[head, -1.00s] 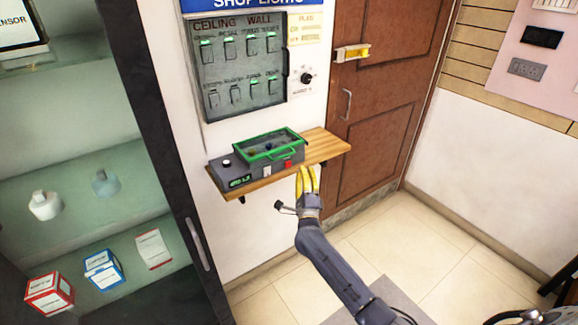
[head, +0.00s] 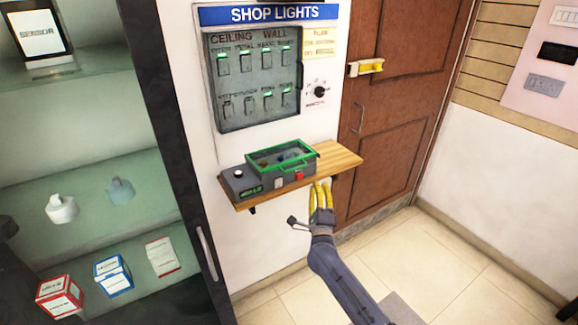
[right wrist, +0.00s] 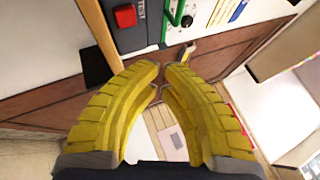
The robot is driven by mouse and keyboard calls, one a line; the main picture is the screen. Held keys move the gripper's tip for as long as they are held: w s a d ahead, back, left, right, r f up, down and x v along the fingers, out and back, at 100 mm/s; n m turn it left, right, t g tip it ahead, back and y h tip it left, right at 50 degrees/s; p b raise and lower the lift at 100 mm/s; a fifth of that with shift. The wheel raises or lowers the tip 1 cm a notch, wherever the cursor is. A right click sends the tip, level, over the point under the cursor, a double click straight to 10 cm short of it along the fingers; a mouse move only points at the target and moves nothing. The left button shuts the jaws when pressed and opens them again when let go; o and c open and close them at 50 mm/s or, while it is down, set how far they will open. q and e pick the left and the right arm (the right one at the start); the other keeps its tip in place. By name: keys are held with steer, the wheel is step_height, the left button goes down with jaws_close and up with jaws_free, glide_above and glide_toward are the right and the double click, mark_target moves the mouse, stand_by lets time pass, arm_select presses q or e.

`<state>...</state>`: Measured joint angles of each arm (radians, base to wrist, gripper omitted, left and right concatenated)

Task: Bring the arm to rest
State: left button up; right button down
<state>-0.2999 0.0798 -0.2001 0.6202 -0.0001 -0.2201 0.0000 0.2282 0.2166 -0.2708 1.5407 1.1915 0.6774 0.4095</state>
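My right gripper (head: 322,184) has yellow, curved, ribbed fingers. In the head view it is below and in front of the wooden shelf's front edge, pointing up toward it. In the right wrist view the gripper (right wrist: 163,68) shows a gap between its fingertips, with nothing held in it. The grey box with a green-framed clear lid (head: 281,157) sits on the shelf, beyond the fingers. Its red button also shows in the right wrist view (right wrist: 125,16). My left gripper is not in view.
The wooden shelf (head: 338,158) juts from the wall under the switch panel (head: 252,78). A brown door (head: 400,120) with a yellow latch (head: 368,67) is to the right. A cabinet with boxes (head: 112,277) is to the left. The tiled floor (head: 440,255) is clear.

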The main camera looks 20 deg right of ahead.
steer(key=w+a+f+n+y, duration=0.2)
steer(key=a+f+n+y, duration=0.3)
steer(key=f+n, duration=0.4)
steer(key=s+f+n+g+y, duration=0.1)
steer(key=s+f+n+g, duration=0.2)
steer(key=f, duration=0.5)
steer(key=s+a+f+n+g+y, duration=0.1)
steer(key=s+f+n, duration=0.25)
steer(key=f, duration=0.45)
steer(key=s+f+n+g+y, duration=0.15)
steer(key=f+n, duration=0.25)
steer(key=f, duration=0.4)
steer(key=s+f+n+g+h, duration=0.1)
steer(key=s+f+n+g, duration=0.5)
steer(key=s+f, duration=1.3)
steer(key=s+f+g, duration=0.2)
steer(key=s+f, duration=0.3)
steer(key=s, duration=0.9)
steer(key=s+f+n+g, duration=0.1)
steer(key=s+f+g, duration=0.2)
steer(key=s, duration=1)
steer(key=s+d+f+n+g+h, duration=0.1)
steer(key=s+f+g, duration=0.2)
steer(key=s+f, duration=0.4)
steer(key=s, duration=0.7)
steer(key=shift+s+f, duration=0.3)
steer(key=shift+s, duration=0.05)
